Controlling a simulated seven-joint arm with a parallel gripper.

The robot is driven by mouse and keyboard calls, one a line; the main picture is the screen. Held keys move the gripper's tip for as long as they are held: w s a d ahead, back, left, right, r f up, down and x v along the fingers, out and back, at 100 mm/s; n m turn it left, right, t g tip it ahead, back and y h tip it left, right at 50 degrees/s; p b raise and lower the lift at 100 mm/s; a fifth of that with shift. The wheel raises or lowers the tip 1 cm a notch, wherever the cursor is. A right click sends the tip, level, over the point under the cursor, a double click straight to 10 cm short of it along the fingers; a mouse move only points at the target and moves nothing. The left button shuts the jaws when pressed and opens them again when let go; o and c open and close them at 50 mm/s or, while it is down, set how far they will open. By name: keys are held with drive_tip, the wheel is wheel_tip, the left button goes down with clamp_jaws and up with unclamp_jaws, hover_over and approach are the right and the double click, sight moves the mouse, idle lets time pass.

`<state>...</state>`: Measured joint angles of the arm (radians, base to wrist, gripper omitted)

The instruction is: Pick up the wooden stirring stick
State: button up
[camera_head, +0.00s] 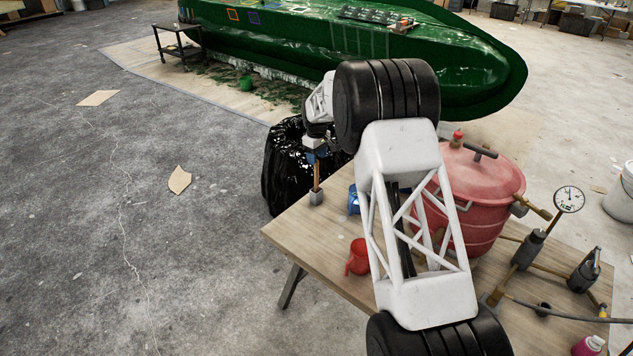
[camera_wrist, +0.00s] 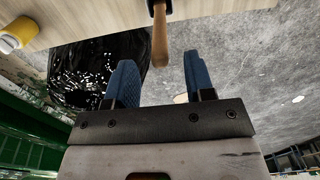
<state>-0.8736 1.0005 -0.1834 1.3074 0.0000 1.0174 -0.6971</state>
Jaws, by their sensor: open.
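The wooden stirring stick (camera_head: 317,176) stands upright in a small grey holder (camera_head: 316,198) near the table's left corner. In the wrist view the stick (camera_wrist: 160,40) comes down from the top edge, with its rounded end near the gap between my fingertips. My gripper (camera_head: 316,158) is above the stick, partly hidden by my arm in the head view. In the wrist view its blue fingers (camera_wrist: 158,62) are open, one on each side of the stick's end, with clear space on both sides. The stick's lower end is hidden in the holder.
The wooden table (camera_head: 310,240) also bears a red cup (camera_head: 357,258), a red pressure pot (camera_head: 485,190), a gauge (camera_head: 568,199) and a partly hidden blue object (camera_head: 353,200). A black bag-lined bin (camera_head: 283,160) stands close behind the stick. A green hull mould (camera_head: 460,65) lies beyond.

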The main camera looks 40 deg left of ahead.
drive_tip(key=shift+f, duration=2.6)
clamp_jaws()
drive_tip(key=shift+r, duration=0.1)
wheel_tip(320, 180, up, 18)
idle(0.4)
